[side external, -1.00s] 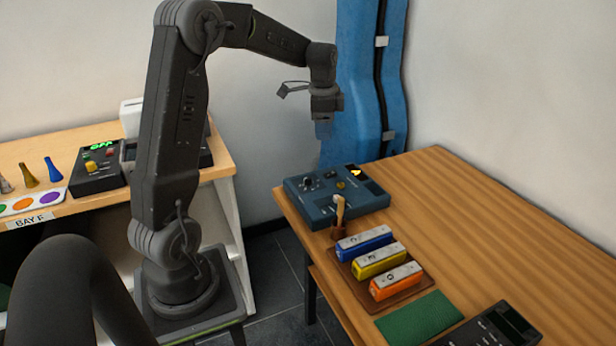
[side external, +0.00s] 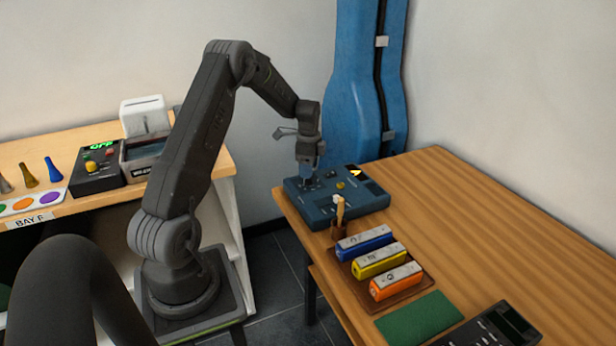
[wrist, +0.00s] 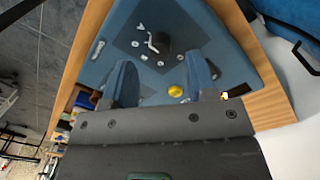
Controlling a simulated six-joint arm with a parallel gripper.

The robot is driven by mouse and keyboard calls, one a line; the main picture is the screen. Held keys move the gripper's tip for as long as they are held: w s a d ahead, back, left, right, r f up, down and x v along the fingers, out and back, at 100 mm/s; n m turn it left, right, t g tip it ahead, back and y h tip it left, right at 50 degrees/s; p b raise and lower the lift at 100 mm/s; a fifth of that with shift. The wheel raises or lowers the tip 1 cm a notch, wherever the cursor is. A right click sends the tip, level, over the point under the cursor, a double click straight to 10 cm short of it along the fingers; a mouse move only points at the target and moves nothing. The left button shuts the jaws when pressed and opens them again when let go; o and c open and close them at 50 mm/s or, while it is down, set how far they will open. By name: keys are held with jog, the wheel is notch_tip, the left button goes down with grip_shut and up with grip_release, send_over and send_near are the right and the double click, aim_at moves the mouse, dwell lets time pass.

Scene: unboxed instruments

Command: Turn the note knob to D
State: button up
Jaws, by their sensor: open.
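The blue tuner-like box (side external: 352,204) sits on the near-left corner of the wooden table. My gripper (side external: 308,178) is low over its left part, pointing down, with its fingers open and empty. In the wrist view my two blue fingers (wrist: 162,68) are spread, and a black knob (wrist: 160,42) with a pale pointer shows in line with the gap, just past the tips. A yellow button (wrist: 175,91) lies nearer, between the fingers.
A brown cup (side external: 338,229) with a wooden-handled tool stands close beside the box. Blue, yellow and orange blocks (side external: 380,262) lie on a brown tray. A green cloth (side external: 416,318) and a dark device (side external: 490,328) are farther right. A blue case (side external: 352,90) stands behind.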

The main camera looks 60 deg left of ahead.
aim_at(308, 181)
jog(key=shift+f, duration=1.7)
jog(key=c, duration=0.9)
